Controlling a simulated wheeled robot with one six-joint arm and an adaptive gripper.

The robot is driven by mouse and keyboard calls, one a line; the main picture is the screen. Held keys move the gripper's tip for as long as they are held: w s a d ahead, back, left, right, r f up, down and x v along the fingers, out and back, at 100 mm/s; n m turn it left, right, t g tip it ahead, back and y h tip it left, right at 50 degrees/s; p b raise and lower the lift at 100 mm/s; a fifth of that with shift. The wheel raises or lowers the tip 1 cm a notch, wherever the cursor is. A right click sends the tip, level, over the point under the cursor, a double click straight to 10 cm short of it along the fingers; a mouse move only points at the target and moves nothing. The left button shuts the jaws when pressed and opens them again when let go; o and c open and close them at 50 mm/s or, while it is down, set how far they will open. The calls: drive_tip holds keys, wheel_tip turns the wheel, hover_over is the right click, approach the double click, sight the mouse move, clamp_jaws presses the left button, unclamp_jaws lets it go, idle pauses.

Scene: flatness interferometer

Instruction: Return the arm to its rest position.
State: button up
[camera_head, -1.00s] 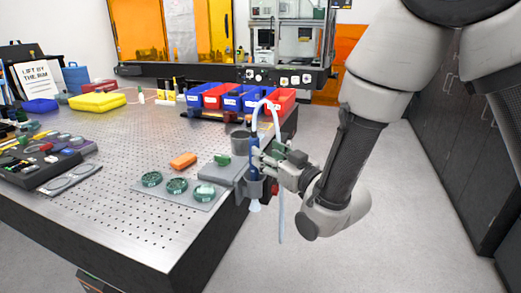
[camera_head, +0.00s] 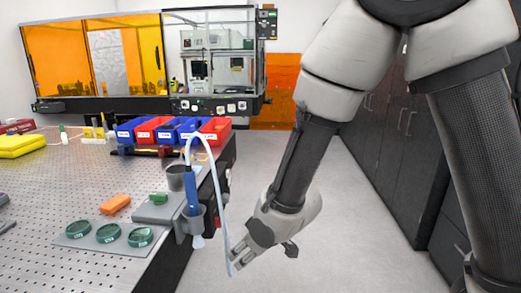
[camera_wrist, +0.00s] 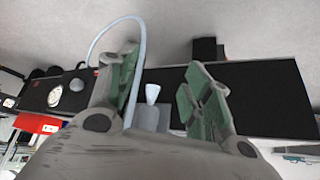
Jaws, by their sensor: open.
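My gripper (camera_head: 236,268) is open and empty, low beside the right edge of the perforated table in the head view. Its two green-padded fingers stand apart in the wrist view (camera_wrist: 165,95). The blue tool (camera_head: 192,190) with a pale hose sits upright in a grey holder (camera_head: 190,224) at the table's edge, left of my gripper. The hose (camera_head: 219,190) arches over and hangs down close to my fingers; whether it touches them I cannot tell. In the wrist view the tool's white flared tip (camera_wrist: 152,92) shows between the fingers, apart from them.
The table (camera_head: 60,205) carries green round dishes (camera_head: 107,233) on a grey plate, an orange block (camera_head: 115,203), a grey cup (camera_head: 178,177) and red and blue bins (camera_head: 170,130). Dark cabinets (camera_head: 390,130) line the right. The floor (camera_head: 330,240) between is clear.

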drive_tip(key=s+d+r+m+h, duration=0.2)
drive_tip(key=d+r, duration=0.5)
drive_tip(key=d, duration=0.6)
drive_tip(key=s+d+r+m+h, duration=0.1)
drive_tip(key=s+d+r+m, duration=0.4)
drive_tip(key=d, duration=0.9)
drive_tip(key=s+d+r+m+h, duration=0.2)
drive_tip(key=s+d+r, duration=0.3)
drive_tip(key=d+r, duration=0.6)
drive_tip(key=d+m, duration=0.1)
drive_tip(key=d, duration=0.2)
drive_tip(key=shift+h, duration=0.3)
drive_tip(key=shift+a+r, duration=0.1)
